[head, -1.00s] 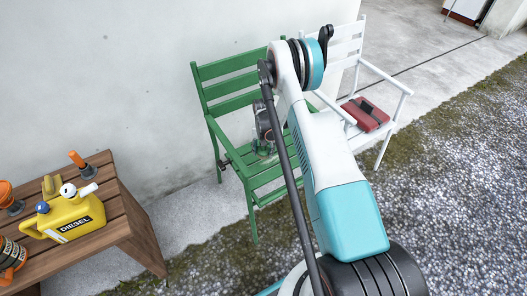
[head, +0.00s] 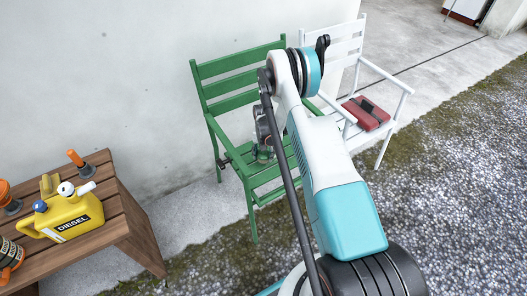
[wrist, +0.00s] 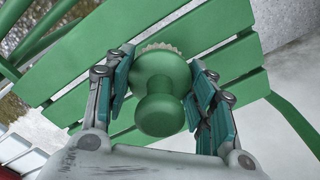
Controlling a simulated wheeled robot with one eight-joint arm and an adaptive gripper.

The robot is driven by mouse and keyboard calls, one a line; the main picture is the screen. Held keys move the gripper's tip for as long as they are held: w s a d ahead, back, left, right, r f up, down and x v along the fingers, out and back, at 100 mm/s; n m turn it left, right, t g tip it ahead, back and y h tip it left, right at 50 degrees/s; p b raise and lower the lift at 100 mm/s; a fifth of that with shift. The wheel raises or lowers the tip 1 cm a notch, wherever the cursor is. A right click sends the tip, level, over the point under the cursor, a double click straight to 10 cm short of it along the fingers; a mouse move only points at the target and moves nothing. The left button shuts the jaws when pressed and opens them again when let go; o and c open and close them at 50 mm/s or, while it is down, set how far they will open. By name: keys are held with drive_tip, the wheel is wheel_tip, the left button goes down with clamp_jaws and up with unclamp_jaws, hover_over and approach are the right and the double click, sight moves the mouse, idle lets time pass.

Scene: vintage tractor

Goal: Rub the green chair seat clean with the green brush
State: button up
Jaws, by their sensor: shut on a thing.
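The green slatted chair (head: 238,100) stands against the wall in the head view, its seat partly hidden by my arm. In the wrist view, the seat slats (wrist: 80,80) fill much of the picture. The green brush (wrist: 160,90) has a round knob and a pale bristle edge at its far side. My gripper (wrist: 160,75) is shut on the brush, with a finger pad on each side of it. In the head view my gripper (head: 262,152) is low over the seat. Whether the bristles touch the slats cannot be told.
A white chair (head: 385,85) with a dark red case (head: 366,113) on its seat stands close on the right. A wooden bench (head: 130,225) at lower left holds a yellow diesel can (head: 75,215) and orange-topped items. Gravel lies to the right.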

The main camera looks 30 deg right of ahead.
drive_tip(key=shift+f, duration=0.25)
drive_tip(key=shift+f, duration=0.1)
drive_tip(key=shift+f, duration=0.8)
drive_tip(key=shift+f, duration=0.6)
idle(0.3)
drive_tip(key=shift+d, duration=0.15)
drive_tip(key=shift+d+r, duration=0.1)
drive_tip(key=shift+d, duration=0.2)
drive_tip(key=shift+a, duration=0.1)
idle(0.3)
drive_tip(key=shift+a, duration=0.8)
